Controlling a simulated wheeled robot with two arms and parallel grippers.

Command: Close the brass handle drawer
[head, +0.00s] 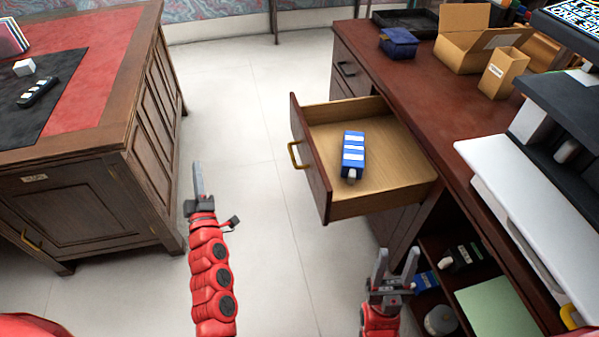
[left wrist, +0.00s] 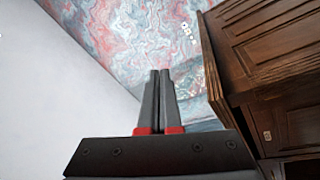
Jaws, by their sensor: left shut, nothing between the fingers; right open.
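The drawer (head: 384,195) with the brass handle (head: 296,155) stands pulled out from the right desk in the head view. Its front panel faces left and the handle sits on that face. A blue item with white labels (head: 353,152) lies inside on the bare wooden bottom. My left gripper (head: 199,170) is shut and empty, left of the drawer and apart from the handle. In the left wrist view its fingers (left wrist: 163,75) are together. My right gripper (head: 393,264) is open and empty, below the drawer in the picture, near the desk's open shelf.
The right desktop (head: 395,95) holds a blue box (head: 398,43), cardboard boxes (head: 475,42) and a white printer-like device (head: 520,185). A wooden desk with a red top (head: 100,72) stands at left. Light floor (head: 240,110) lies open between the desks.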

